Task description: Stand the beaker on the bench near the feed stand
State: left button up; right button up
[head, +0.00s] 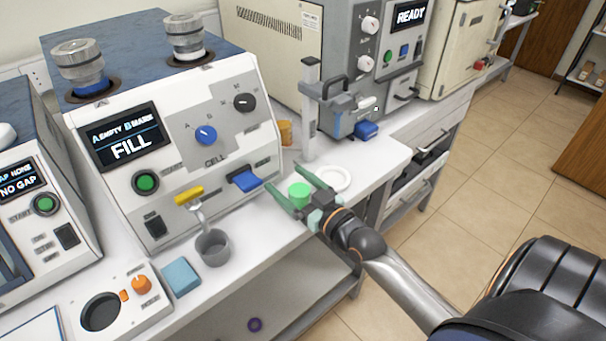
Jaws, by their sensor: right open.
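A small bright green cup (299,192), which may be the beaker, stands on the white bench (370,163) near its front edge. My right gripper (283,178) reaches in from the lower right, its green fingers spread on either side of the cup. The jaws are open; I cannot tell whether a finger touches the cup. An upright grey post (310,105), possibly the feed stand, rises just behind the cup. My left gripper is out of view.
A white round dish (334,179) lies just right of the cup. A white machine reading FILL (215,150) stands left, with a blue lever (244,181) near my fingers. A grey pot (213,247) and blue pad (181,276) are front left. Bench right of the dish is clear.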

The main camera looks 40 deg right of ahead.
jog(key=s+d, duration=0.1)
jog(key=s, duration=1.1)
jog(key=s+a+f+g, duration=0.2)
jog(key=a+f+g, duration=0.1)
jog(key=f, duration=0.5)
jog(key=s+a+f+g, duration=0.3)
jog(key=a+f, duration=0.2)
jog(key=f, duration=0.4)
jog(key=s+a+f+n+g, duration=0.1)
jog(key=s+a+f+g, duration=0.2)
jog(key=a+f, duration=0.2)
notch_tip(320, 180, down, 3)
jog(key=shift+f+y+b, duration=0.15)
jog(key=shift+y+b, duration=0.2)
jog(key=shift+y, duration=0.05)
jog(key=shift+a, duration=0.1)
jog(key=shift+c, duration=0.2)
